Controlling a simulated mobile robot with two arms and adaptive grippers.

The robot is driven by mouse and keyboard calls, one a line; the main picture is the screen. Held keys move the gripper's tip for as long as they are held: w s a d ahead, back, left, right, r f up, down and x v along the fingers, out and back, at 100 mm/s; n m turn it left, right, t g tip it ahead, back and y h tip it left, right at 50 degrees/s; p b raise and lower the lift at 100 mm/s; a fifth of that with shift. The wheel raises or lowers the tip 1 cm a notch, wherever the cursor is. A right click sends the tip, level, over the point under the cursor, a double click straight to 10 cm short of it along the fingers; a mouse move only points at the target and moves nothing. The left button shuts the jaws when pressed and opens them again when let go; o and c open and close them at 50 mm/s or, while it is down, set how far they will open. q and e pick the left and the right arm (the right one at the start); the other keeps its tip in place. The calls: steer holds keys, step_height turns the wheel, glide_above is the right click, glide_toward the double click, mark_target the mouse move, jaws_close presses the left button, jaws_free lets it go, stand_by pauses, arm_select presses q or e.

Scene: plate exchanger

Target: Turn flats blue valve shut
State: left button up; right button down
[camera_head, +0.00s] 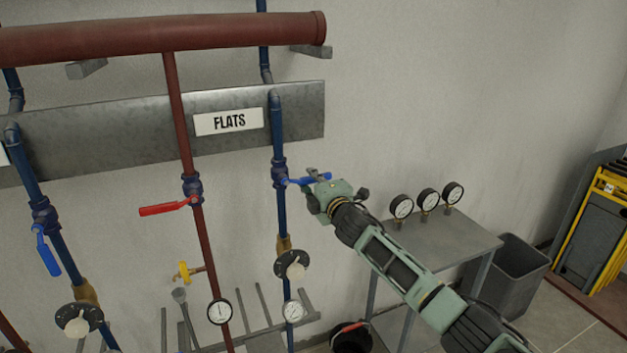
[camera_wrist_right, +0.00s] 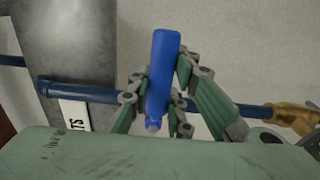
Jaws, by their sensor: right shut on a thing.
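The FLATS label (camera_head: 228,121) is on a grey metal plate. Just right of it, the blue pipe (camera_head: 278,135) carries the flats blue valve, whose blue handle (camera_head: 308,180) sticks out sideways to the right, across the pipe. My right gripper (camera_head: 317,178) is at the handle's outer end. In the right wrist view, the blue handle (camera_wrist_right: 162,75) lies between the two fingers of my right gripper (camera_wrist_right: 160,90), which is shut on it. The blue pipe runs behind it there. My left gripper is not in view.
A red-handled valve (camera_head: 168,207) sits on the red pipe to the left, and another blue handle (camera_head: 47,253) hangs down farther left. A grey table (camera_head: 440,243) with three gauges stands right of my arm, beside a grey bin (camera_head: 507,270).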

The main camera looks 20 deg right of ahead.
steer(key=c, duration=1.6)
jaws_free()
steer(key=s, duration=1.2)
steer(key=shift+d, duration=0.2)
